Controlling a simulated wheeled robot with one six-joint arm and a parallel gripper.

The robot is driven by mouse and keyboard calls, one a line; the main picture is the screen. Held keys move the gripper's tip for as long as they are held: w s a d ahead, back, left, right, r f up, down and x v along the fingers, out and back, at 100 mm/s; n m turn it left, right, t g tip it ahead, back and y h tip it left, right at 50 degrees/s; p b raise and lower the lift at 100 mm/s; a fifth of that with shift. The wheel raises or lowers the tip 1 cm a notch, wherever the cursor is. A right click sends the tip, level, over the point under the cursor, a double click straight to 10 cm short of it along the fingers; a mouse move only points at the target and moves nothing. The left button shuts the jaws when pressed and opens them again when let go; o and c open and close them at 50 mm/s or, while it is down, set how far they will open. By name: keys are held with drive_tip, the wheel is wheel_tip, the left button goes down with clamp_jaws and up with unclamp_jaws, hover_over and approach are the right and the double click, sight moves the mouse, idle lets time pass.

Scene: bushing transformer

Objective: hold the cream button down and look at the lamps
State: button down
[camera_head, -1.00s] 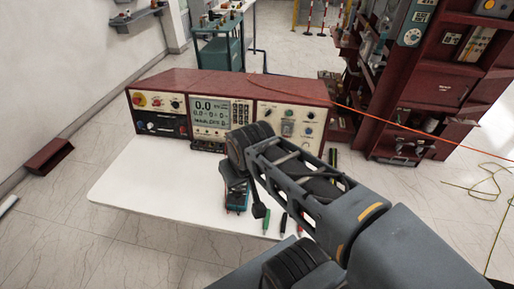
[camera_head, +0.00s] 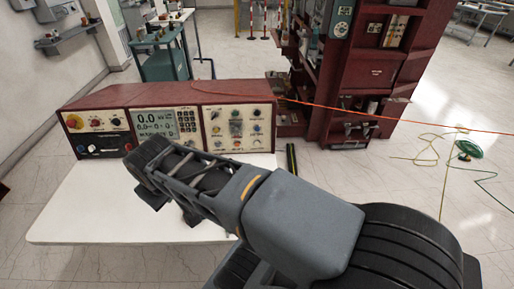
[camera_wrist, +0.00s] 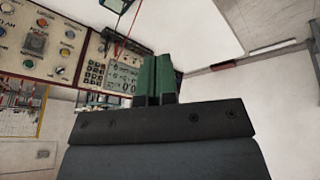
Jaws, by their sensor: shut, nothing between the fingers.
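The dark red console (camera_head: 150,92) stands at the back of the white table. Its right cream panel (camera_head: 237,128) carries small round coloured buttons, lamps and knobs. The same panel (camera_wrist: 36,42) shows at the upper left of the wrist view, turned and partly cut off. Which small round part is the cream button or a lamp, and which lamps are lit, I cannot tell at this size. My gripper's green fingers (camera_wrist: 160,78) are shut and empty, apart from the panel in the wrist view, with the console's display (camera_wrist: 124,76) behind them. In the head view my arm hides the fingers.
The white table (camera_head: 95,205) is bare at its left front; my arm covers its right part. A dark red cabinet (camera_head: 375,75) stands behind on the right. A thin orange cable (camera_head: 400,122) runs from the console to the right. A teal cart (camera_head: 162,62) stands behind.

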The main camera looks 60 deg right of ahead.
sight(257, 144)
drive_tip(key=w+d+f+n+g+h+b, duration=0.1)
drive_tip(key=w+d+f+h+b, duration=0.15)
drive_tip(key=d+f+b, duration=0.55)
drive_tip(key=w+d+f+n+g+h+b, duration=0.1)
drive_tip(key=w+d+f+h+b, duration=0.15)
drive_tip(key=d+f+b, duration=0.55)
drive_tip(key=s+d+f+n+g+h+b, duration=0.1)
drive_tip(key=d+f+h+b, duration=0.1)
drive_tip(key=d, duration=0.7)
drive_tip(key=s+d+f+n+g+h+b, duration=0.1)
drive_tip(key=d+f+g+h+b, duration=0.1)
drive_tip(key=d+f+b, duration=0.2)
drive_tip(key=s+d+f+n+g+h+b, duration=0.1)
drive_tip(key=s+d+f+g+h+b, duration=0.1)
drive_tip(key=d+b, duration=0.5)
drive_tip(key=shift+d+f+n+h+b, duration=0.15)
drive_tip(key=shift+d+f+h, duration=0.1)
drive_tip(key=shift+d, duration=0.85)
drive_tip(key=shift+d+f+n+h+b, duration=0.15)
drive_tip(key=shift+d+f, duration=0.1)
drive_tip(key=shift+d, duration=0.85)
drive_tip(key=shift+d+f+n+h+b, duration=0.1)
drive_tip(key=shift+d+f+h, duration=0.15)
drive_tip(key=shift+d, duration=0.85)
